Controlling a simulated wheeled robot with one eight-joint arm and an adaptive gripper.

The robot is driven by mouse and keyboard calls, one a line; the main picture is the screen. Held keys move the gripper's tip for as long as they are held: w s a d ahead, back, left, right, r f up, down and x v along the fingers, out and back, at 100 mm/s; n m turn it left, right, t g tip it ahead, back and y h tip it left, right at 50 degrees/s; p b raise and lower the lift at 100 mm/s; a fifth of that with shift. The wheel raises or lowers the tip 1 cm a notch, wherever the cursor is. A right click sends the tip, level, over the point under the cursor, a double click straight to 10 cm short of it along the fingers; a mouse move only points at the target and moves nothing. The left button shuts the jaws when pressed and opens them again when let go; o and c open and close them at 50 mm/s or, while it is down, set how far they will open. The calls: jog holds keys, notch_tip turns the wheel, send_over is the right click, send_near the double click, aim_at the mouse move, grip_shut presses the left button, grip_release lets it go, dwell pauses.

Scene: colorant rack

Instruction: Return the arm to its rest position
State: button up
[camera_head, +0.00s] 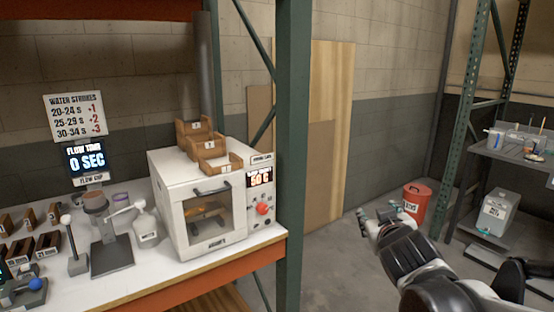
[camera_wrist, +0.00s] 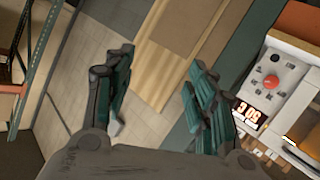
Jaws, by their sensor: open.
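My gripper (camera_head: 378,220) is at the end of my arm on the right side of the head view, over open floor and apart from the bench. In the wrist view my gripper (camera_wrist: 158,85) shows two teal-padded fingers spread wide. Nothing is between them except the distant floor and wall boards. The gripper is open and empty. Part of the arm is cut off at the lower right of the head view.
A white oven (camera_head: 187,220) with a red knob stands on the bench (camera_head: 230,247). A green post (camera_head: 292,160) rises beside it. A red bin (camera_head: 416,201) stands on the floor behind my gripper. A shelf rack (camera_head: 515,150) is at right.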

jog(key=s+a+f+g+y, duration=0.1)
jog(key=s+f, duration=0.4)
jog(key=s, duration=0.6)
jog(key=s+a+f+m+g+y, duration=0.1)
jog(key=s+f+g, duration=0.3)
jog(key=s, duration=0.6)
jog(key=shift+s+a+f+m+g+y, duration=0.35)
jog(key=shift+a+g, duration=0.5)
jog(key=shift+g, duration=0.35)
